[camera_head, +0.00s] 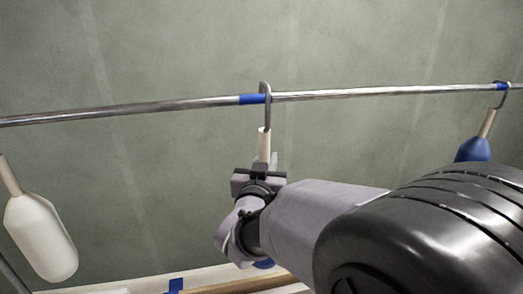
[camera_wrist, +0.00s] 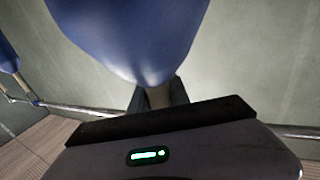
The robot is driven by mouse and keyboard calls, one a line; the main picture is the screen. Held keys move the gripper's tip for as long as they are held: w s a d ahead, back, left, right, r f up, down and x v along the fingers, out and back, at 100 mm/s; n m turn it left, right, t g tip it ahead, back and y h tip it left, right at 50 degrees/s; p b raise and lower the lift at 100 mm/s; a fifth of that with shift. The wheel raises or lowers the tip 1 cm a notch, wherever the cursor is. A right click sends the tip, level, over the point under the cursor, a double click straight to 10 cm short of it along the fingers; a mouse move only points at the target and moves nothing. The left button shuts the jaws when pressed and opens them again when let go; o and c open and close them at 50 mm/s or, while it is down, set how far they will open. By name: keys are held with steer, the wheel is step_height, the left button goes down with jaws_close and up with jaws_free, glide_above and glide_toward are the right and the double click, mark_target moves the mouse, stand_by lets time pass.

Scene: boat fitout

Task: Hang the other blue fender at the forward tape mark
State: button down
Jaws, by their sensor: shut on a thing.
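My gripper (camera_head: 262,168) is shut on the pale neck (camera_head: 264,143) of a blue fender. The grey hook (camera_head: 267,105) above the neck loops over the metal rail at the right end of a blue tape mark (camera_head: 252,99). I cannot tell whether the rail bears its weight. My arm hides most of the fender body in the head view; in the wrist view the blue body (camera_wrist: 130,35) fills the top middle, its neck between the fingers (camera_wrist: 158,95). Another blue fender (camera_head: 473,150) hangs by its hook at the right tape mark (camera_head: 500,86).
The metal rail (camera_head: 150,108) runs across the head view before a grey-green wall. A white fender (camera_head: 41,237) hangs at the left. A piece of blue tape (camera_head: 176,285) is on a pale ledge at the bottom. The rail between the middle and right hooks is clear.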

steer(key=w+a+f+p, duration=0.1)
steer(key=w+a+f, duration=0.1)
steer(key=w, duration=0.7)
steer(key=shift+w+f, duration=0.2)
steer(key=shift+f, duration=0.4)
stand_by(0.3)
steer(key=c, duration=1.1)
jaws_free()
steer(key=shift+c, duration=0.2)
